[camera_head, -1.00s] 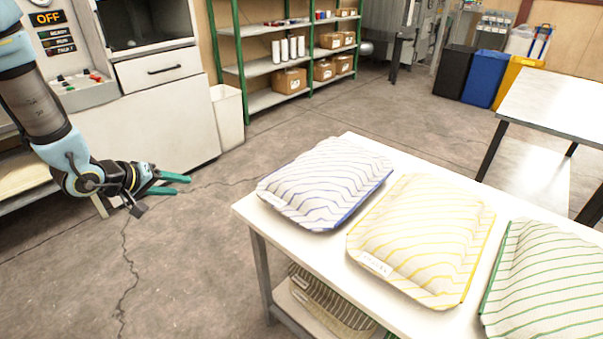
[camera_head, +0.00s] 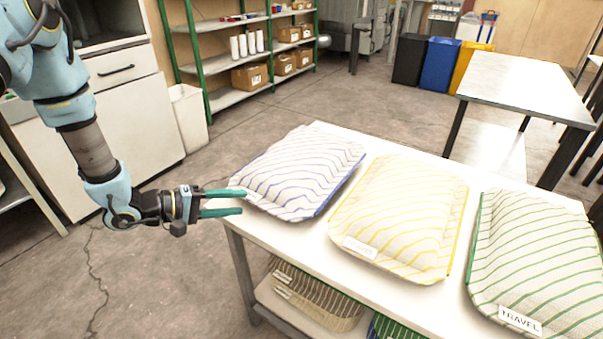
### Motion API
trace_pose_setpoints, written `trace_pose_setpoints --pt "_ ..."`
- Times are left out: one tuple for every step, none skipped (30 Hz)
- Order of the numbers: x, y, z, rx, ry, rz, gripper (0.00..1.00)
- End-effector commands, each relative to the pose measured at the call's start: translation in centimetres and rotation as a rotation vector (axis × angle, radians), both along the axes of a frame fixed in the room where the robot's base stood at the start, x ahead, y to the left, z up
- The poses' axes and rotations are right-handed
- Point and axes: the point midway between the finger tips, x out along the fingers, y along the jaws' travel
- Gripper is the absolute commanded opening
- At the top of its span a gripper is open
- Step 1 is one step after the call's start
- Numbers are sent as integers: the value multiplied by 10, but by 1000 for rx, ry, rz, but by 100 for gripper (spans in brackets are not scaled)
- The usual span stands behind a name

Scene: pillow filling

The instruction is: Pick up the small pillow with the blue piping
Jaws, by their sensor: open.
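The small pillow with blue piping (camera_head: 303,172) lies flat on the white table (camera_head: 290,245) at its left end. It is white with blue stripes, and a small label sits at its left corner. My gripper (camera_head: 242,202) is open, its two green fingers pointing right at the left corner of this pillow. The upper finger overlaps the label corner in the picture; I cannot tell whether it touches. Nothing is seen held between the fingers.
A yellow-striped pillow (camera_head: 400,215) lies just right of the blue one, then a green-striped pillow (camera_head: 535,265) labelled TRAVEL. More striped pillows (camera_head: 312,297) are on the lower shelf. A second table (camera_head: 525,85) stands at the back right. Floor left of the table is clear.

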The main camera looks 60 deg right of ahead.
Motion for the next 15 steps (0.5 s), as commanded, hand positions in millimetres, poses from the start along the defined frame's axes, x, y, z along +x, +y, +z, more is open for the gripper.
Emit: trace_pose_setpoints --pt "-2 -4 -9 -1 -1 -3 50" --pt "-4 -6 -11 -1 -1 -3 50" --pt "-6 -9 -14 -1 -2 -3 50" --pt "-7 -12 -16 -1 -1 -3 50" --pt "-8 -14 -18 -1 -1 -2 50" --pt "-9 -17 -21 -2 -1 -2 50" --pt "-11 -20 -18 -1 0 -1 50" --pt "-12 -23 -19 -1 0 -1 50" --pt "-14 -27 -20 -1 0 -1 50" --pt "-16 -29 -22 0 -1 -1 50" --pt "-17 -32 -23 0 0 -1 50" --pt "-19 -35 -24 -1 1 -1 50" --pt "-21 -38 -25 -1 0 -1 50" --pt "-22 -40 -26 -1 0 -1 50" --pt "-23 -43 -27 -1 -1 -2 50"
